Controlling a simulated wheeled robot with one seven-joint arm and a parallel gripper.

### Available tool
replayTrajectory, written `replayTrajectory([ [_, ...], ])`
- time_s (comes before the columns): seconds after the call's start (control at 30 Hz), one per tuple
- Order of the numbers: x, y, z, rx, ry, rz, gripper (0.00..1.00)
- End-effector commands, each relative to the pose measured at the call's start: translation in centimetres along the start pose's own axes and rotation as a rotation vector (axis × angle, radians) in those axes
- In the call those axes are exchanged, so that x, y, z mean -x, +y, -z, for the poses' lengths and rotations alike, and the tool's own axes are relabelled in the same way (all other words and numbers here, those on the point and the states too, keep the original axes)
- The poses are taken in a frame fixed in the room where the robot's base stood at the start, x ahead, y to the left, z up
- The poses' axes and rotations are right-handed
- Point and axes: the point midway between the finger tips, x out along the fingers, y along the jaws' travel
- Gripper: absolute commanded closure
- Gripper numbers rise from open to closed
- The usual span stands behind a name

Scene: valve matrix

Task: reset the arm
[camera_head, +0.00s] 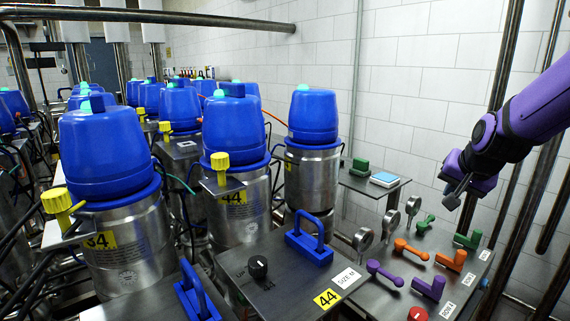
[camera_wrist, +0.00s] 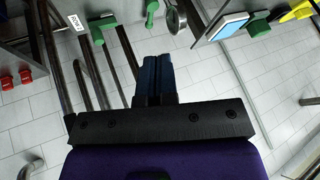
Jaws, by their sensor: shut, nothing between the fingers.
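My gripper (camera_head: 453,197) is at the right in the head view, at the end of my purple and black arm. It hangs in the air near the right side of the panel with the coloured handles. In the wrist view its two dark blue fingers (camera_wrist: 155,77) are side by side, shut and empty. They point toward the panel edge and the tiled floor and touch nothing that I can see.
The metal panel (camera_head: 390,255) carries purple, orange and green handles and a red knob (camera_head: 417,314). A small shelf (camera_head: 372,186) holds a green block and a blue-topped box (camera_head: 384,179). Blue-topped steel canisters (camera_head: 315,145) stand left. Vertical pipes (camera_head: 505,80) run near my arm.

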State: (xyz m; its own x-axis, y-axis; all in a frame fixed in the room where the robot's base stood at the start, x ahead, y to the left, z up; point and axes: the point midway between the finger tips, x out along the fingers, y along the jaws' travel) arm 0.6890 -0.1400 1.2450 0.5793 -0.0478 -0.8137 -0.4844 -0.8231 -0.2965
Motion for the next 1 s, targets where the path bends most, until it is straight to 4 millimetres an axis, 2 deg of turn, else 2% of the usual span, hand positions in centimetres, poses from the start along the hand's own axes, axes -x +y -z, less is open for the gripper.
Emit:
replayTrajectory([
  [0.03,2.0,-0.5,-0.9,0.041,-0.006,0.007,1.00],
  [0.27,9.0,-0.7,-5.6,0.223,-0.060,0.014,1.00],
  [0.4,12.9,-0.1,-8.7,0.327,-0.088,0.015,1.00],
  [0.6,17.6,1.8,-13.1,0.470,-0.126,0.011,1.00],
  [0.8,20.4,3.7,-16.3,0.569,-0.155,0.005,1.00],
  [1.0,21.2,4.6,-17.5,0.603,-0.168,0.001,1.00],
])
